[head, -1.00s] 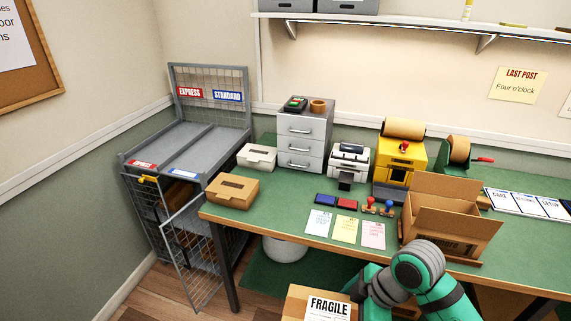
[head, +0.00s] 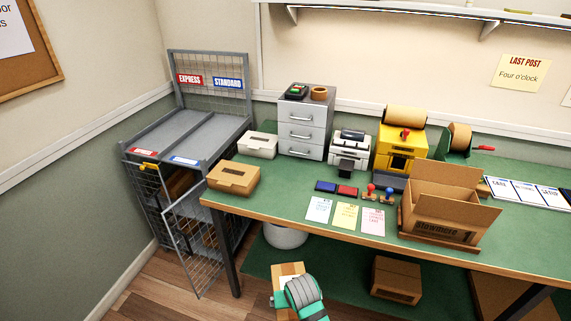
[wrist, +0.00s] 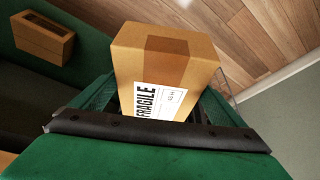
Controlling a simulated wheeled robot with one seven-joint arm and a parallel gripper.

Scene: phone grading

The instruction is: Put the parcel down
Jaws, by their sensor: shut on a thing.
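The parcel is a brown cardboard box (wrist: 160,55) with a tape strip and a white FRAGILE label. In the wrist view it sits between the green fingers of my gripper (wrist: 155,100), which is shut on it. In the head view only part of the parcel (head: 288,270) shows at the bottom, beyond my green and grey arm, in front of the table and below its top. My arm hides the rest. I cannot tell whether the parcel touches anything below.
A grey rack (head: 185,138) with EXPRESS and STANDARD signs stands left, its mesh door (head: 192,240) hanging open. The green table (head: 290,222) carries an open carton (head: 440,232) and stamps. A brown box (head: 396,280) lies on the green surface beneath. Wooden floor (head: 180,295) is clear at lower left.

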